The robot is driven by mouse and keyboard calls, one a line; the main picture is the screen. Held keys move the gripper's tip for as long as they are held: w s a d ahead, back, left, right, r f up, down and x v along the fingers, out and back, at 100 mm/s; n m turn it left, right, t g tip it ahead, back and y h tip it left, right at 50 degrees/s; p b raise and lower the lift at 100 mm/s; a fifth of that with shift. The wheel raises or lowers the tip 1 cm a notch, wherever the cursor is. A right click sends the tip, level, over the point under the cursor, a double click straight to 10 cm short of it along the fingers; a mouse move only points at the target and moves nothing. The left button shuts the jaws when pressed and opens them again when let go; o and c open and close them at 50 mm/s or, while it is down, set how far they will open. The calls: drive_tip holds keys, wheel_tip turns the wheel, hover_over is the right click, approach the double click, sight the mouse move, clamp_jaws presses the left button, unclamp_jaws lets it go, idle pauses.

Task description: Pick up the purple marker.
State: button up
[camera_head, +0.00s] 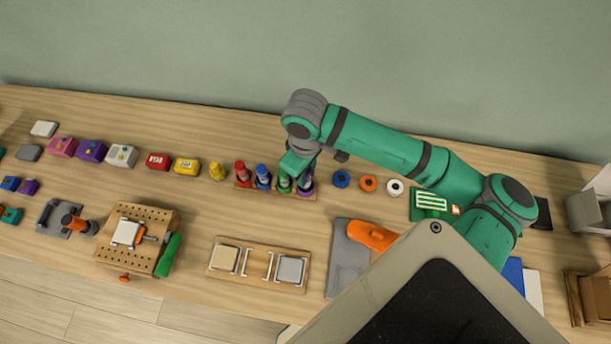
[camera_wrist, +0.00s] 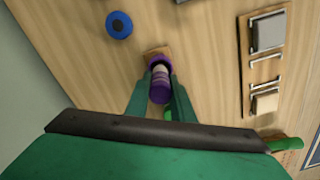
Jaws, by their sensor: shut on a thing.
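The purple marker (camera_wrist: 160,80) is between the two fingers of my gripper (camera_wrist: 161,103) in the wrist view. The fingers are shut on it. The marker stands over the end of a small wooden rack (camera_wrist: 154,52); I cannot tell whether it still touches the rack. In the head view the purple marker (camera_head: 306,181) shows at the right end of the row, partly hidden by my gripper (camera_head: 296,168). Red (camera_head: 242,174), blue (camera_head: 263,177) and green (camera_head: 284,182) markers stand to its left.
A yellow marker-like piece (camera_head: 217,171) stands left of the rack. Blue (camera_head: 341,179), orange (camera_head: 368,183) and white (camera_head: 394,187) rings lie to the right. A wooden board with two square plates (camera_head: 259,264) lies in front. Bare table separates it from the rack.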

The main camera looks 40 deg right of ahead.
drive_tip(key=w+a+r, duration=0.3)
drive_tip(key=a+r, duration=0.7)
drive_tip(key=a, duration=0.3)
drive_tip(key=shift+a, duration=0.4)
